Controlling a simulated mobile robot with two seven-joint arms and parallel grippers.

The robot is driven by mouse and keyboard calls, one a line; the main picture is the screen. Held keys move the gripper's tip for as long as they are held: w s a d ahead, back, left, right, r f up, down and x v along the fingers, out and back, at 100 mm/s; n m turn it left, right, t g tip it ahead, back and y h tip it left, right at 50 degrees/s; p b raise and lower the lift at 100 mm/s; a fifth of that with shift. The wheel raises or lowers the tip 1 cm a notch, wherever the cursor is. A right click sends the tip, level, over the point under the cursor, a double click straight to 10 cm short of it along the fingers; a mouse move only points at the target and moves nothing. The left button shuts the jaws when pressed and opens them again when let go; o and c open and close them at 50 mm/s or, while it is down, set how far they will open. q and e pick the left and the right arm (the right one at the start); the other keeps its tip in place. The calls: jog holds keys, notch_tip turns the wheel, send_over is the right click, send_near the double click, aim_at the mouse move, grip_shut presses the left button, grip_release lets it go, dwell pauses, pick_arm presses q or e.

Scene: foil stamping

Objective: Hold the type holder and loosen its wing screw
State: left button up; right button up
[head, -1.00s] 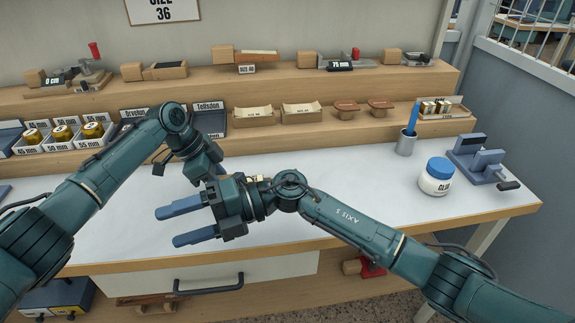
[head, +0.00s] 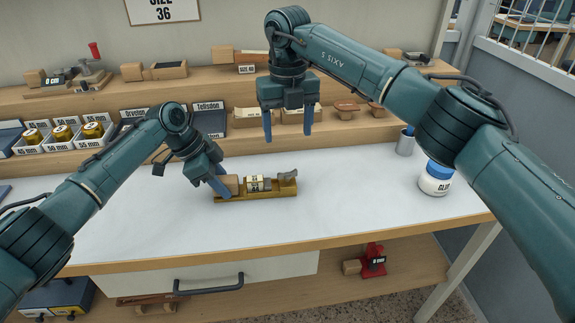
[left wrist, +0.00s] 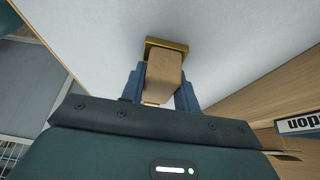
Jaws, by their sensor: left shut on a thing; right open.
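The type holder (head: 262,193) is a brass-coloured bar lying on the white tabletop, with a wooden handle at its left end and a small white label in its middle. The wing screw (head: 287,175) appears as a grey piece at its right end. My left gripper (head: 217,186) is shut on the wooden handle; the left wrist view shows the handle (left wrist: 163,75) between both blue fingers. The brass end (left wrist: 166,43) shows beyond it. My right gripper (head: 288,124) is open and empty, fingers pointing down, above and behind the holder's right end.
A white jar with a blue lid (head: 436,177) and a grey cup (head: 405,143) stand on the right of the table (head: 350,205). Shelves with trays and wooden blocks run behind.

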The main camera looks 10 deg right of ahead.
aim_at(288, 171)
notch_tip(288, 171, down, 10)
jog(key=shift+f, duration=0.2)
jog(key=shift+c, duration=0.5)
jog(key=c, duration=0.9)
